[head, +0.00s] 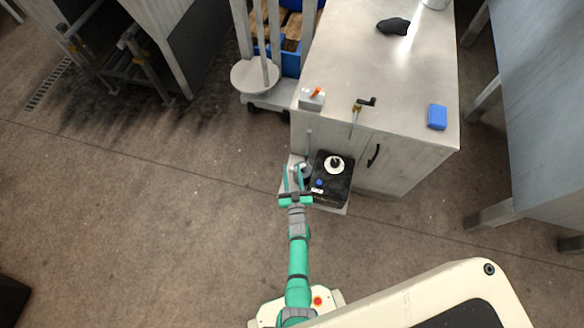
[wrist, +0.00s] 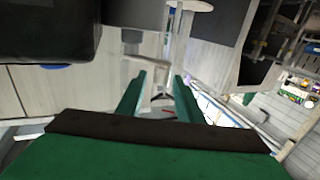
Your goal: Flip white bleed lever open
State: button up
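My gripper (head: 293,172) reaches down beside the left side of a black unit (head: 341,188) on a low pale shelf. In the wrist view my gripper (wrist: 159,76) shows two green fingers apart with nothing held between them. A pale fitting (head: 304,170) lies close to the fingers in the head view, partly hidden by them. In the wrist view a white lever-like piece (wrist: 192,6) on a pale stem is at the top, beyond and right of the fingertips; I cannot tell for sure that it is the bleed lever. No contact is visible.
The black unit has a white disc with a black knob (head: 334,164) and a blue cap (head: 319,182). The floor at left is open.

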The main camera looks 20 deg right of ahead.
jog(key=shift+x, duration=0.75)
jog(key=shift+c, duration=0.2)
grip_shut()
jog(key=shift+w+m+h, duration=0.1)
jog(key=shift+m+h, duration=0.2)
jog(key=shift+h, duration=0.2)
jog(key=shift+w+d+m+g+h, duration=0.1)
jog(key=shift+w+m+g+h, duration=0.5)
jog(key=shift+m+g+h, duration=0.75)
jog(key=shift+w+m+g+h, duration=0.6)
jog(key=shift+m+g+h, duration=0.35)
jog(key=shift+h, duration=0.75)
jog(key=shift+w+d+m+g+h, duration=0.1)
jog(key=shift+w+m+g+h, duration=0.45)
jog(key=shift+m+g+h, duration=0.7)
jog(key=shift+w+d+m+g+h, duration=0.1)
jog(key=shift+d+m+g+h, duration=0.2)
jog(key=shift+m+h, duration=0.4)
